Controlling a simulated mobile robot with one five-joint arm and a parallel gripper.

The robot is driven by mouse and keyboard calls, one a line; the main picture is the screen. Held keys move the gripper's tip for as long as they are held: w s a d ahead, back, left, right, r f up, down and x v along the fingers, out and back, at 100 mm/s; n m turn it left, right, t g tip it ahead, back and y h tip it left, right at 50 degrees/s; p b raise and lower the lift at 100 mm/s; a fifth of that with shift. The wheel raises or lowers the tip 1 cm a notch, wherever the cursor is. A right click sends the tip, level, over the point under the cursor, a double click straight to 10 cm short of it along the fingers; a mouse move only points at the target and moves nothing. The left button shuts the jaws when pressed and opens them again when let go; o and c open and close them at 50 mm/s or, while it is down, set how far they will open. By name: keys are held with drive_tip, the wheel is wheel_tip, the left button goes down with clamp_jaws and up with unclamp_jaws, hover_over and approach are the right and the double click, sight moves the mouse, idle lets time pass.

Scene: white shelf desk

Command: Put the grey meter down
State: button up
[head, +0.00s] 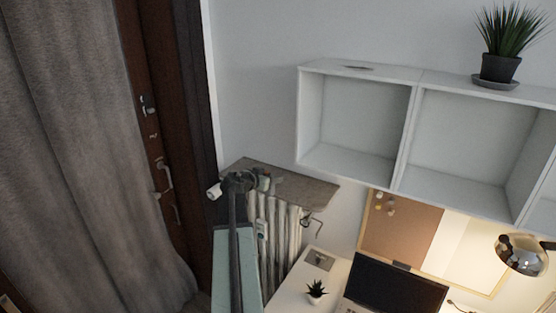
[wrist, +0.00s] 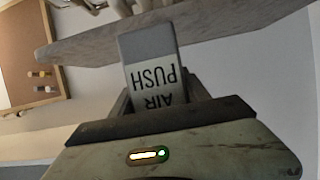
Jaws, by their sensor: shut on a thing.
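The grey meter (wrist: 148,45) is a small grey block with a pale face bearing the words PUSH and AIR, upside down in the wrist view. My gripper (wrist: 156,92) is shut on its lower end in that view, and the other end sticks out past the jaws. The meter lies in front of the edge of a grey-brown shelf board (wrist: 225,30); I cannot tell if they touch. In the head view my gripper (head: 264,182) is at the board (head: 300,184) above the radiator. I cannot make out the meter clearly there.
A ribbed radiator (head: 283,225) stands under the board. To the right is a white desk (head: 290,292) with a small plant (head: 316,291) and laptop (head: 394,290). White wall cubbies (head: 360,115) hang above. A curtain (head: 75,130) and dark door are left. The board's right part looks bare.

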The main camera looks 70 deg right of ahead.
drive_tip(key=w+d+f+b, duration=0.1)
drive_tip(key=w+d, duration=0.2)
drive_tip(key=d, duration=0.1)
drive_tip(key=w+d+f+b, duration=0.1)
drive_tip(key=w+d+b, duration=0.1)
drive_tip(key=d, duration=0.3)
drive_tip(key=w+d+f+b, duration=0.1)
drive_tip(key=w+d, duration=0.3)
drive_tip(key=shift+w+d+b, duration=0.3)
drive_tip(key=shift+w+b, duration=0.05)
drive_tip(key=shift+r, duration=0.3)
drive_tip(key=shift+f, duration=0.2)
drive_tip(key=o, duration=1.6)
drive_tip(key=shift+r, duration=0.1)
